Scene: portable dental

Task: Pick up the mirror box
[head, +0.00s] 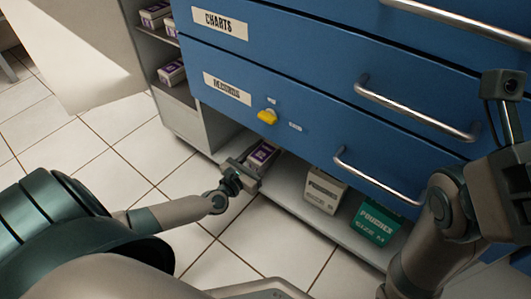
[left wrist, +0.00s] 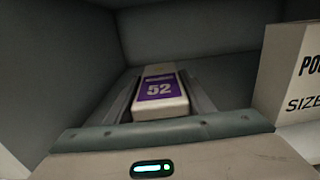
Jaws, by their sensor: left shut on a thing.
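A white box with a purple label (head: 262,154), which I take for the mirror box, is on the bottom shelf under the blue drawers. My left gripper (head: 245,168) reaches in from the front and is shut on this box, with a finger along each side. I cannot tell whether the box is lifted off the shelf. My right arm rises at the right edge of the head view; its fingers are not seen.
On the bottom shelf (head: 285,198), a white box (head: 324,190) and a green powder-labelled box (head: 376,220) stand to the right. More purple-labelled boxes (head: 172,73) sit on side shelves at left. Blue drawers with metal handles (head: 415,108) overhang the shelf. Tiled floor is clear in front.

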